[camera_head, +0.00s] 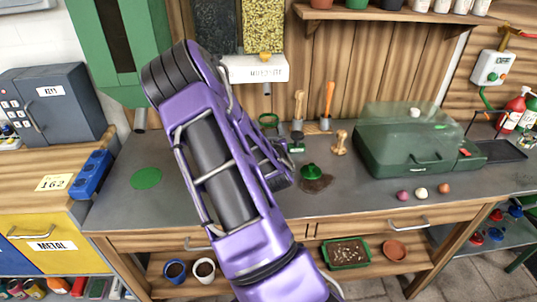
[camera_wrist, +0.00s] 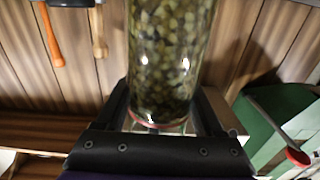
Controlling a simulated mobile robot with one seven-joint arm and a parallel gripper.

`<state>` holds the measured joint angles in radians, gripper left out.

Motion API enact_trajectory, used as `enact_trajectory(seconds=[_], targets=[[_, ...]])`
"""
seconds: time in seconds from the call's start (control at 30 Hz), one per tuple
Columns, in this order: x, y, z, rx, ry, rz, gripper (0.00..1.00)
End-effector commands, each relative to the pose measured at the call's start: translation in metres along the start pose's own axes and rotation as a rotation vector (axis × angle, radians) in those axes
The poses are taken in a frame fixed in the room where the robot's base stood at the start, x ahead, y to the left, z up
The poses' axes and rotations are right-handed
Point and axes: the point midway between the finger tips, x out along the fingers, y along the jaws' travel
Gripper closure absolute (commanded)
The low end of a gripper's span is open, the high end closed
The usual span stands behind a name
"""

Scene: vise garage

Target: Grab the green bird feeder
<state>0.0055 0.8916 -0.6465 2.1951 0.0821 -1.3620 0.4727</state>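In the wrist view, a clear cylinder of olive and brown seed-like pieces (camera_wrist: 168,55), with a reddish rim, stands between the two fingers of my gripper (camera_wrist: 163,98). The fingers lie close along both its sides; I cannot tell whether they press on it. It looks like the feeder's body, but no green part of it shows there. In the head view my purple arm hides the gripper and this cylinder. A small green dome (camera_head: 312,172) sits on a dark brown round patch on the bench; I cannot tell whether it belongs to a feeder.
The grey bench (camera_head: 345,200) carries a green translucent box (camera_head: 410,145) and several small balls at right. A flat green disc (camera_head: 146,178) lies left.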

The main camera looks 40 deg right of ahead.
Motion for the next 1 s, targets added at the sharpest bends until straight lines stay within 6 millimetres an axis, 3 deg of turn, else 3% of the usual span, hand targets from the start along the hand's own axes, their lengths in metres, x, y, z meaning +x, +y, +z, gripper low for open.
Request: enact_trajectory(seconds=[0.03,0.33,1.0], targets=[[0.0,0.0,0.0,0.0,0.0,0.0,0.47],[0.0,0.0,0.0,0.0,0.0,0.0,1.0],[0.006,-0.003,-0.01,0.001,0.004,0.0,1.0]])
